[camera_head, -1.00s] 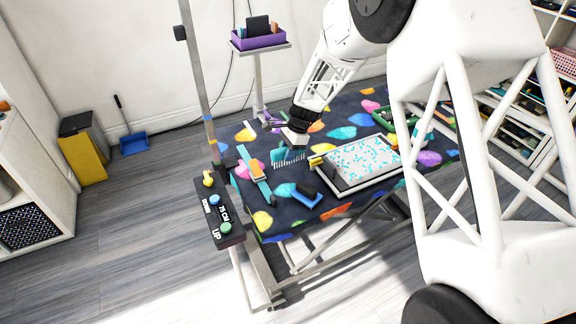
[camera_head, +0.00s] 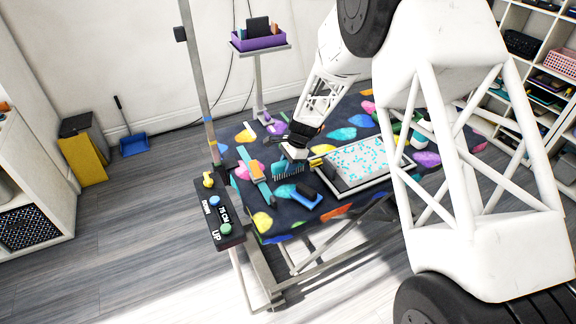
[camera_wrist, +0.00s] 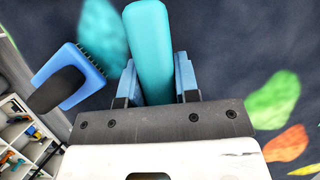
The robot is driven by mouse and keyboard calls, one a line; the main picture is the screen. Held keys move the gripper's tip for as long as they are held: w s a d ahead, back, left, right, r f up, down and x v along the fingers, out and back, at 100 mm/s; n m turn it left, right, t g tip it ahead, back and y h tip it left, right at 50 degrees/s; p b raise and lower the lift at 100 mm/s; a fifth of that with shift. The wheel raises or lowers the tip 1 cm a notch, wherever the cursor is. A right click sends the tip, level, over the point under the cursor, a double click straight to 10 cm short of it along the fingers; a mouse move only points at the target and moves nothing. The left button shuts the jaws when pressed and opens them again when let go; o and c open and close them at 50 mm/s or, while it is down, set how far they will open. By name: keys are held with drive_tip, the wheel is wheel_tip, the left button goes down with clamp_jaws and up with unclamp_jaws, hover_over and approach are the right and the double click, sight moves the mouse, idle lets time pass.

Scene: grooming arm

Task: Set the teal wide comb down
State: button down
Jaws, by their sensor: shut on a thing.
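The teal wide comb (camera_head: 289,169) is held in my gripper (camera_head: 297,149), over the left part of the spotted grooming table (camera_head: 331,212). Its dark teeth hang down close to the table top; I cannot tell whether they touch it. In the wrist view the comb's rounded teal back (camera_wrist: 152,45) stands between the blue fingers of my gripper (camera_wrist: 155,82), which are shut on it. The gripper body hides the rest of the comb there.
A blue brush with a dark handle (camera_head: 300,194) lies just in front of the comb. A teal strip with an orange part (camera_head: 253,170) lies to the left. A grey-rimmed tray (camera_head: 346,187) is to the right. A post stands at the table's left edge.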

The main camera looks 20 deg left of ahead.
drive_tip(key=shift+f, duration=0.2)
drive_tip(key=c, duration=0.8)
unclamp_jaws()
drive_tip(key=shift+c, duration=0.2)
drive_tip(key=v, duration=1.2)
drive_tip(key=shift+r, duration=0.1)
drive_tip(key=shift+d+r, duration=0.1)
